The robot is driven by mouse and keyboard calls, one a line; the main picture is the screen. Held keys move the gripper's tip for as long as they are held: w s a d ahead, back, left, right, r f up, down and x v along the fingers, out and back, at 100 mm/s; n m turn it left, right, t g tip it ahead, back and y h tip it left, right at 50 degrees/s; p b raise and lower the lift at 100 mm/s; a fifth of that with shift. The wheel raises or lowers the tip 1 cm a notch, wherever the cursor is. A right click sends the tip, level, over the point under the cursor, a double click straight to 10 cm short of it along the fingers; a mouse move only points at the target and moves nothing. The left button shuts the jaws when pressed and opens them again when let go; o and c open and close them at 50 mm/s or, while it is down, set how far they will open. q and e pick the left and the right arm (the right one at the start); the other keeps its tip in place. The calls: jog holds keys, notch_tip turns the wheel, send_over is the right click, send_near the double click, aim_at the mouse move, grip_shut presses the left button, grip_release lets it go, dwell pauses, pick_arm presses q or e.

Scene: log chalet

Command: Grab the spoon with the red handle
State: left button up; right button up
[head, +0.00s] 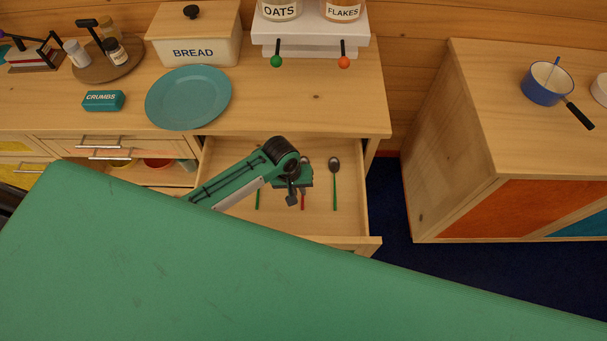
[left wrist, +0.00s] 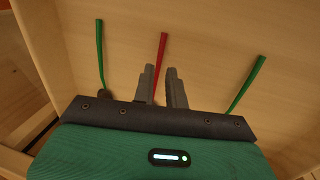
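The spoon with the red handle (head: 303,202) lies in the open drawer (head: 350,222), between two green-handled spoons. Its bowl end shows just past my gripper in the head view; my gripper covers its middle. In the left wrist view the red handle (left wrist: 162,50) runs down between the fingers of my left gripper (left wrist: 160,76). The fingers are apart, with a gap around the handle. My left gripper (head: 292,196) is over the drawer; its height above the spoon is hard to tell. My right gripper is not in view.
One green-handled spoon (head: 335,190) lies right of the red one, another (head: 257,198) left. A blue pan (head: 545,90) is far right.

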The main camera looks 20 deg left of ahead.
aim_at(302, 200)
pick_arm(q)
jog(key=shift+s+d+f+p, duration=0.1)
jog(key=shift+d+f+p, duration=0.15)
jog(key=shift+f, duration=0.9)
jog(key=shift+d+f+p, duration=0.2)
jog(key=shift+f, duration=0.9)
grip_shut()
